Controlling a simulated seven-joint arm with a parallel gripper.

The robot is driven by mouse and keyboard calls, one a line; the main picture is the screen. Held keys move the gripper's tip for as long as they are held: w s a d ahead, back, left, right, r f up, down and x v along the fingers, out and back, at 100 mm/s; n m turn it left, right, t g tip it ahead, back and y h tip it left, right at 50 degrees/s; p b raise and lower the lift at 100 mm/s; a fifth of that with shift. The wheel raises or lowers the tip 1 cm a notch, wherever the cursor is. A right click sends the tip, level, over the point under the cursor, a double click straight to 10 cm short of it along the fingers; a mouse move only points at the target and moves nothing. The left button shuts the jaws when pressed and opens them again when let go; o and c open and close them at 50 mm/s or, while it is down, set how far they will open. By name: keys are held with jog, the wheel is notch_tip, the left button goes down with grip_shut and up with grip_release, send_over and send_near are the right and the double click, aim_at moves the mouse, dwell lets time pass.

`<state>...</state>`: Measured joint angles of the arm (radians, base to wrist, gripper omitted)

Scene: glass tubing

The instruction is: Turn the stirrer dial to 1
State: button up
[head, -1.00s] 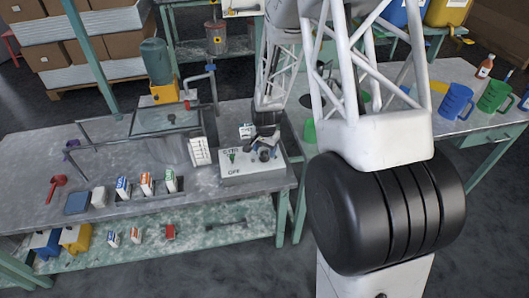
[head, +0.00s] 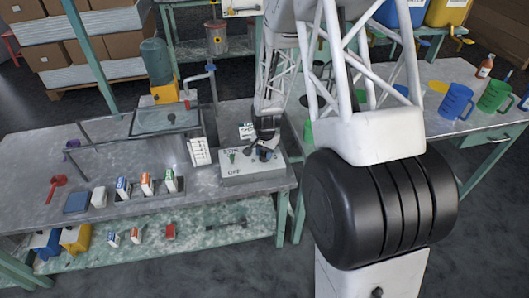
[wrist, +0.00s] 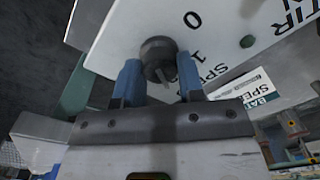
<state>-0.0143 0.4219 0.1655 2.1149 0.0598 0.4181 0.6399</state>
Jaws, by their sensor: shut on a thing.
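The stirrer box (head: 252,172) is a pale box with dark lettering, at the right end of the grey bench in the head view. In the wrist view its white face (wrist: 120,35) shows the marks 0 and 1 beside the round dark dial (wrist: 159,54). My gripper (wrist: 160,80) has its two blue fingers on either side of the dial, shut on it. In the head view my gripper (head: 264,148) is over the box's right part and hides much of the dial. I cannot tell which mark the dial points to.
A small green switch (head: 232,157) stands on the box's left part, and a printed card (head: 246,130) is behind it. Small cartons (head: 147,184) are along the bench. Mugs (head: 456,101) are on the right table.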

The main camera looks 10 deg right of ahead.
aim_at(265, 153)
jog(key=shift+n, duration=0.4)
jog(key=n, duration=1.1)
dwell(0.5)
jog(key=o, duration=0.9)
jog(key=shift+r, duration=0.1)
jog(key=shift+d+r, duration=0.1)
jog(key=shift+r, duration=3.75)
